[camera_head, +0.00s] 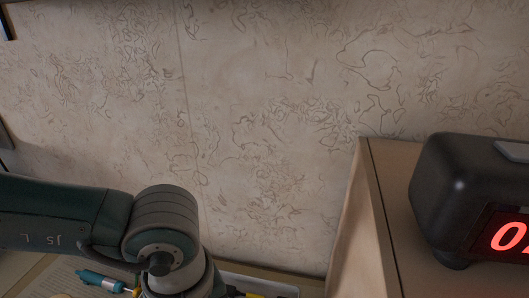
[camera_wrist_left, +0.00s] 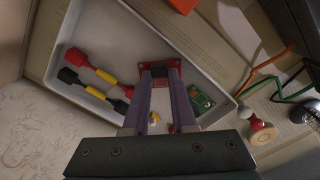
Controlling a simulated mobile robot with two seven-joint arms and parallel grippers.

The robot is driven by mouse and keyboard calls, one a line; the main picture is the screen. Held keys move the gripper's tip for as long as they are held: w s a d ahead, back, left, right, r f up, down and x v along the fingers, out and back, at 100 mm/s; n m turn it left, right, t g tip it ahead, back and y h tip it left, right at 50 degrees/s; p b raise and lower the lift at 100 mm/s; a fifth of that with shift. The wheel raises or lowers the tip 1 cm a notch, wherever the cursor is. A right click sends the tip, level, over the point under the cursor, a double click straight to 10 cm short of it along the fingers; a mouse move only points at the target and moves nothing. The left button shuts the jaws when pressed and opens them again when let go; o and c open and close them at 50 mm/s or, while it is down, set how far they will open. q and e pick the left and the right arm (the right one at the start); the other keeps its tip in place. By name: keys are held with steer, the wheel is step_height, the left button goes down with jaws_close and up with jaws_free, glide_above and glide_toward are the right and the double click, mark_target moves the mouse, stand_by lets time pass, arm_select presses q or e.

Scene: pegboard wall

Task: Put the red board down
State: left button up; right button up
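My left gripper (camera_wrist_left: 160,68) points down over a white tray in the left wrist view. A green circuit board (camera_wrist_left: 201,99) lies in the tray just to the right of the fingers. In the head view only my left arm shows, at lower left, and its gripper is hidden. My right gripper is not in view.
The white tray (camera_wrist_left: 98,34) also holds red, black and yellow tools (camera_wrist_left: 92,72). Right of it are green and orange wires (camera_wrist_left: 268,82) and a red-and-white knobbed item (camera_wrist_left: 257,125). A black clock (camera_head: 465,195) stands on a wooden cabinet (camera_head: 400,170) at right, against the wall.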

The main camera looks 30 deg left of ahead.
arm_select(q)
steer(key=o, duration=0.4)
steer(key=shift+r, duration=0.1)
steer(key=shift+r+p, duration=0.25)
steer(key=shift+p, duration=0.05)
step_height(320, 180, up, 12)
steer(key=shift+f+p, duration=0.15)
steer(key=shift+p, duration=0.8)
